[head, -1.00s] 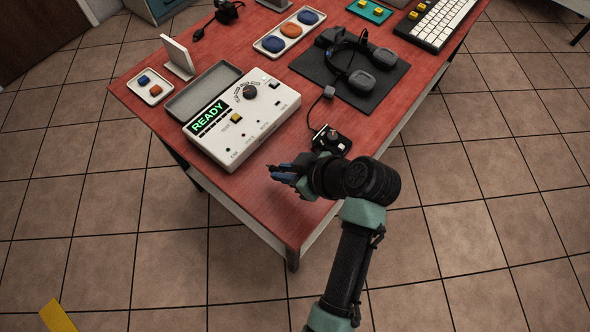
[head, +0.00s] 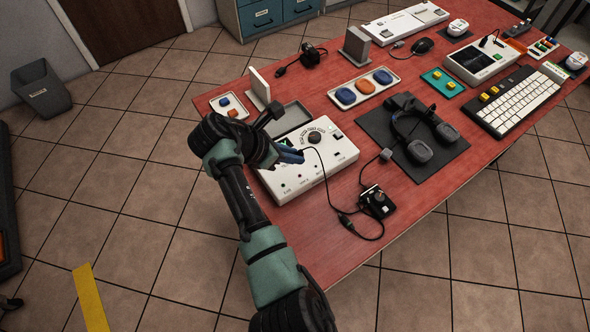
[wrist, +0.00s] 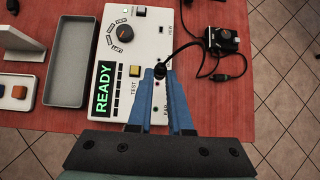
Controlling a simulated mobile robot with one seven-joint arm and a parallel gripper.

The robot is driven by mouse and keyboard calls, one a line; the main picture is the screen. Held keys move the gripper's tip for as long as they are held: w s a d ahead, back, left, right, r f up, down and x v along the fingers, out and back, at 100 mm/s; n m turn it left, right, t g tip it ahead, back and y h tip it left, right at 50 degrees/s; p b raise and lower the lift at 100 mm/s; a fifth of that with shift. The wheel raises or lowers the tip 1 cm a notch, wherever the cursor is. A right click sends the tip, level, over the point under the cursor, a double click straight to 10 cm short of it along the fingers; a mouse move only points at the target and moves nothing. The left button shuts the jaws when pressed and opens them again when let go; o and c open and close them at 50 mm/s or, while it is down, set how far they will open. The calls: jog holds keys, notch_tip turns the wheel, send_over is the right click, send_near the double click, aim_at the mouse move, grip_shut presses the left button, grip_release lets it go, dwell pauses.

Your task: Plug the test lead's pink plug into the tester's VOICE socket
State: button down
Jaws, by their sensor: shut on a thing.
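The tester (head: 345,150) is a white box with a dial, a yellow button and a row of small sockets along its front edge. In the wrist view the tester (wrist: 128,55) shows a green READY display. My gripper (head: 296,156) is over the tester's front part, its blue fingers shut on the dark plug end of the black test lead (head: 327,185). In the wrist view my gripper (wrist: 160,72) has the plug (wrist: 160,70) between its fingertips. No pink shows on it, and its tip is hidden. I cannot tell which socket is VOICE or whether the plug touches one.
The lead runs to a small black box (head: 378,201) near the table's front edge. A headset (head: 425,140) lies on a dark mat to the right. An empty grey tray (head: 291,117) and a small upright white panel (head: 259,88) stand behind the tester.

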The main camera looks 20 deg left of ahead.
jog(key=b, duration=0.6)
send_near(304, 173)
jog(key=shift+w+d+f, duration=0.3)
jog(key=shift+w+d, duration=0.15)
jog(key=shift+w, duration=0.15)
jog(key=shift+w+d+f, duration=0.3)
jog(key=shift+w+d, duration=0.2)
jog(key=shift+w, duration=0.1)
jog(key=shift+r+p, duration=0.2)
jog(key=shift+p, duration=0.1)
jog(key=shift+p, duration=0.85)
jog(key=shift+f+b, duration=0.45)
jog(key=shift+f, duration=0.8)
jog(key=c, duration=0.8)
grip_release()
jog(key=shift+o, duration=0.2)
